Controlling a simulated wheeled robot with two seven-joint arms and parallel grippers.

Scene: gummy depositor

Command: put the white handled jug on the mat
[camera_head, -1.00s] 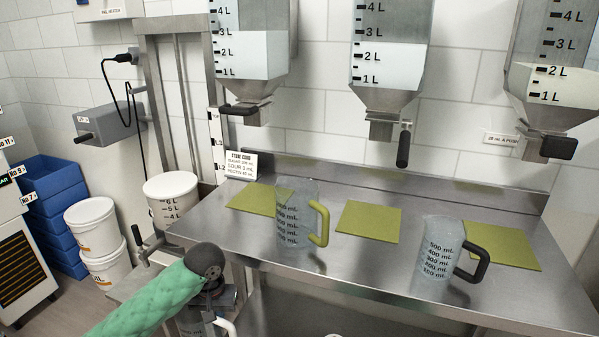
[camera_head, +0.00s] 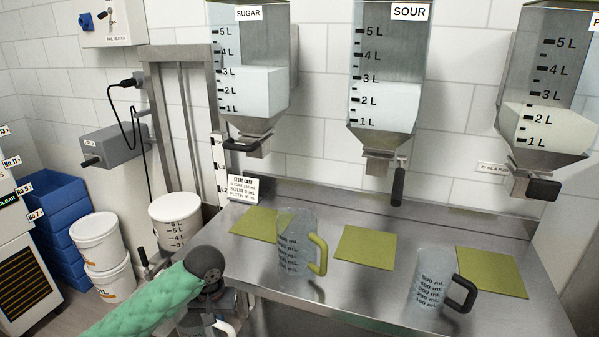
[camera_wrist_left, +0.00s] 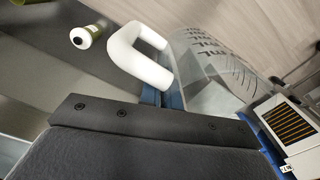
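The white handled jug is mostly hidden under my left arm at the bottom of the head view, where its white handle (camera_head: 226,328) shows. In the left wrist view the clear, marked jug (camera_wrist_left: 215,70) and its white handle (camera_wrist_left: 140,60) are close up. My left gripper (camera_head: 216,303) appears shut on the handle, in front of the steel table's front edge; its fingers are largely hidden. Three olive mats lie on the table: left mat (camera_head: 252,223), middle mat (camera_head: 366,248) and right mat (camera_head: 492,272). My right gripper is out of view.
A yellow-handled jug (camera_head: 296,245) stands between the left and middle mats. A black-handled jug (camera_head: 432,278) stands between the middle and right mats. Hoppers with levers hang above, including SUGAR (camera_head: 250,90) and SOUR (camera_head: 385,95). A white bucket (camera_head: 175,220) is at left.

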